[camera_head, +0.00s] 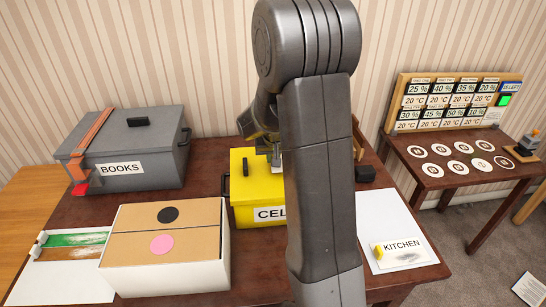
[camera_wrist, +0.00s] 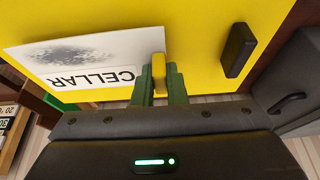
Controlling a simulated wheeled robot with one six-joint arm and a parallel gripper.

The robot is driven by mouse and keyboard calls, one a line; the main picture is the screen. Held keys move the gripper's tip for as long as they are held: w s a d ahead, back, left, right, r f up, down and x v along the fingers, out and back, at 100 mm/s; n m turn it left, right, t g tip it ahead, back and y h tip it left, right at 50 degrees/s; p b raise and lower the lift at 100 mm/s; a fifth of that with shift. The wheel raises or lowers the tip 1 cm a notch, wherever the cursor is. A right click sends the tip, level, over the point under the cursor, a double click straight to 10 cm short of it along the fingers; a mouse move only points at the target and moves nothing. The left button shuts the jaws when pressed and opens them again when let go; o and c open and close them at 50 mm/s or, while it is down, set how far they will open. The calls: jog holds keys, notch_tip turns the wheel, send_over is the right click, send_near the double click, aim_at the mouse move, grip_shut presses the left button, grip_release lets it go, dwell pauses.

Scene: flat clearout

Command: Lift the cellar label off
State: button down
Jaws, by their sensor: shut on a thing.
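The cellar label (camera_wrist: 75,55) is a white plate with a dark scuffed patch, the word CELLAR and a yellow tab (camera_wrist: 158,66). It is over the yellow lid of the cellar box (camera_wrist: 205,25); I cannot tell whether it touches the lid. My gripper (camera_wrist: 160,88) is shut on the yellow tab, its green fingers on either side. In the head view the yellow box (camera_head: 241,187) stands mid-table, with letters CEL on its front. My arm hides its right part and most of the label there.
A grey BOOKS box (camera_head: 150,150) stands left, with a cardboard-topped white box (camera_head: 195,250) in front. A KITCHEN label (camera_head: 401,252) with a yellow tab lies on a white sheet at right. A black lid handle (camera_wrist: 238,50) is close beside the label.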

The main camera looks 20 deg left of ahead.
jog(key=shift+r+p, duration=1.15)
jog(key=shift+r, duration=0.85)
jog(key=shift+f, duration=0.1)
